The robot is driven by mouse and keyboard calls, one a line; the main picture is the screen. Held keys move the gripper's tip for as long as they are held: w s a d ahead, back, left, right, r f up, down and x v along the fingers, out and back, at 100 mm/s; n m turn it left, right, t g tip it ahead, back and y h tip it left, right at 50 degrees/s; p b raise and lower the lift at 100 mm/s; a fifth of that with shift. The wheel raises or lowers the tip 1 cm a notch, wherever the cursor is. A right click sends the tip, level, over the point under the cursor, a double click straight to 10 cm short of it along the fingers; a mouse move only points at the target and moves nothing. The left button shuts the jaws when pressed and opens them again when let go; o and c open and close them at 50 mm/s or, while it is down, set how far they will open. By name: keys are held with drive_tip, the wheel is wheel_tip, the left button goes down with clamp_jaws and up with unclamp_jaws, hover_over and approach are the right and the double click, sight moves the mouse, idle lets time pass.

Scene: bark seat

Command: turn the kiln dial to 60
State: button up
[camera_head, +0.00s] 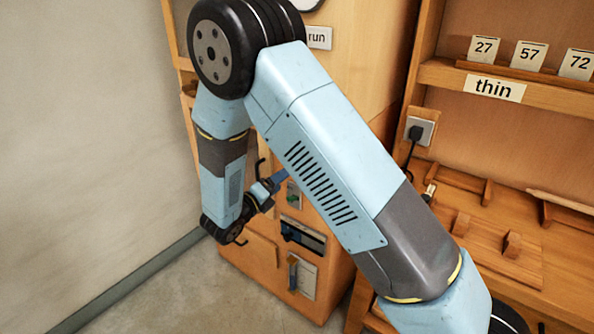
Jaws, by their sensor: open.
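My arm bends down in front of a wooden cabinet (262,255). My gripper (279,179) is small in view, near the cabinet's front at a panel with a green part (293,194). The jaws are open, but their tips are partly hidden by my arm, and I cannot tell whether they touch anything. I cannot make out a kiln dial with numbers. A round white face with a dark rim (304,2) is cut off at the top edge, above a "run" label (318,38).
Below are a dark slotted panel (302,237) and a plate with a blue handle (293,273). At right, a shelf labelled "thin" (494,89) holds cards 27, 57 and 72. A plugged socket (420,131) is beneath. Floor at left is clear.

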drive_tip(key=x, duration=0.8)
drive_tip(key=shift+w+d, duration=0.2)
drive_tip(key=shift+w, duration=0.05)
drive_tip(key=shift+c, duration=0.5)
drive_tip(key=c, duration=0.9)
drive_tip(key=shift+d, duration=0.2)
drive_tip(key=shift+a, duration=0.1)
